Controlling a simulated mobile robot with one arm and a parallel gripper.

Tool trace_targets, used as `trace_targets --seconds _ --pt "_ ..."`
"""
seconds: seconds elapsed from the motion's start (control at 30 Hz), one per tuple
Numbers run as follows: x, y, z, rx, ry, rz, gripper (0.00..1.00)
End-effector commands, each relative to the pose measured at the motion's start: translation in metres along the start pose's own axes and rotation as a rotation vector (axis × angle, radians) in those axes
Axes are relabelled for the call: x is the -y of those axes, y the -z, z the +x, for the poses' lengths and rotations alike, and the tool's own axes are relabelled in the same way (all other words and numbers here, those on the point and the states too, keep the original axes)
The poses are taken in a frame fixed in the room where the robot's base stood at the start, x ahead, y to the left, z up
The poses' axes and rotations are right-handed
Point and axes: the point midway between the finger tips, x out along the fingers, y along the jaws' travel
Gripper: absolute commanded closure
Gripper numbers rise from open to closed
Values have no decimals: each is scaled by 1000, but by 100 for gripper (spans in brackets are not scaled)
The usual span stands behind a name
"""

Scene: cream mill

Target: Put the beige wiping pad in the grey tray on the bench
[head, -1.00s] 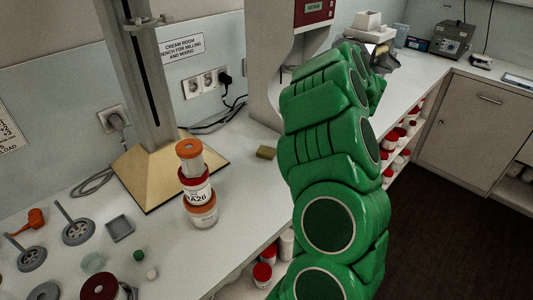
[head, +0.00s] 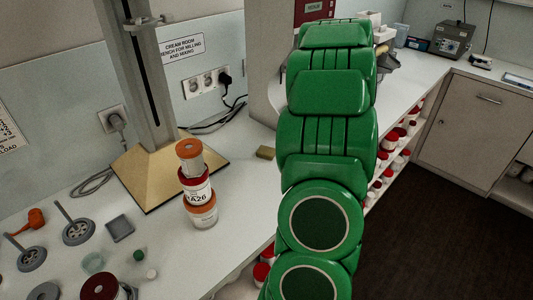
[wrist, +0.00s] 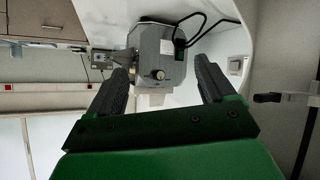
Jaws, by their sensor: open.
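The beige wiping pad (head: 265,153) lies flat on the bench (head: 243,181) in the head view, right of the stand's base and just left of my green arm. The small grey tray (head: 120,228) sits on the bench at the lower left, left of the stacked jars. My gripper (wrist: 163,82) shows in the wrist view with its two dark fingers wide apart and nothing between them. In the head view my gripper is hidden behind my arm. The pad and tray are not seen in the wrist view.
Stacked jars (head: 197,188) stand between the tray and the pad. The stand (head: 139,75) rises behind them on its tan base. Metal stirrers (head: 77,230) and small lids crowd the left. A grey machine (wrist: 158,55) shows beyond my fingers. Bench around the pad is clear.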

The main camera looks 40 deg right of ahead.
Motion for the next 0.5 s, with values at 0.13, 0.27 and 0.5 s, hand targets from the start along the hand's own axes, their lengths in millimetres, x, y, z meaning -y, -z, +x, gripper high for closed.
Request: trace_targets --seconds 0.13,0.27,0.5 --pt "21 -33 -7 153 4 371 17" --pt "46 -64 -17 304 -11 691 17" --pt "110 -118 -52 629 -92 1235 17"
